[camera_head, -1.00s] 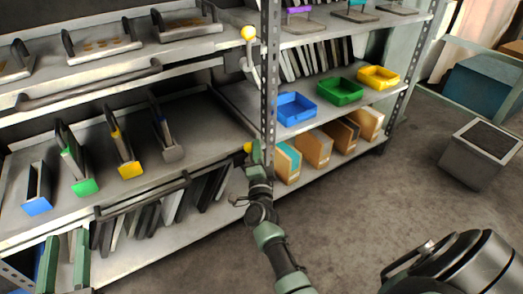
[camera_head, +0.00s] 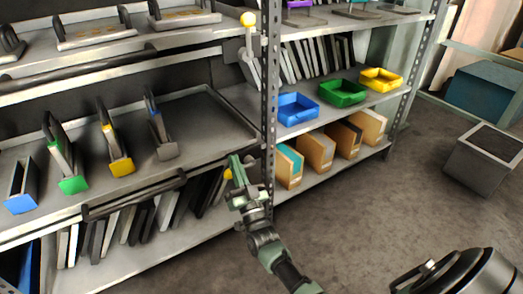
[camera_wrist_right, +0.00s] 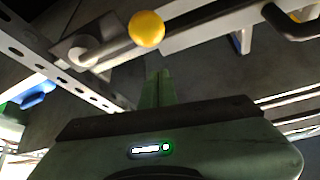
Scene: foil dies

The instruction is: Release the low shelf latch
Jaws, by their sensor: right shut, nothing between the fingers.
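The low shelf latch is a lever with a yellow ball knob (camera_head: 228,174) on the lower shelf front, left of the perforated post. In the right wrist view the knob (camera_wrist_right: 146,29) sits on a pale lever, which runs from a pivot beside the post roughly along the shelf edge. My right gripper (camera_head: 236,162) is green, shut and empty, just right of the knob. In the right wrist view its closed fingertips (camera_wrist_right: 160,78) lie below the knob, apart in the picture; contact cannot be told. The left gripper is not in view.
A dark handle bar (camera_head: 135,195) runs along the lower shelf front. The perforated post (camera_head: 269,110) is close to my right gripper. Blue (camera_head: 298,122), green and yellow trays stand to the right. Open floor lies in front.

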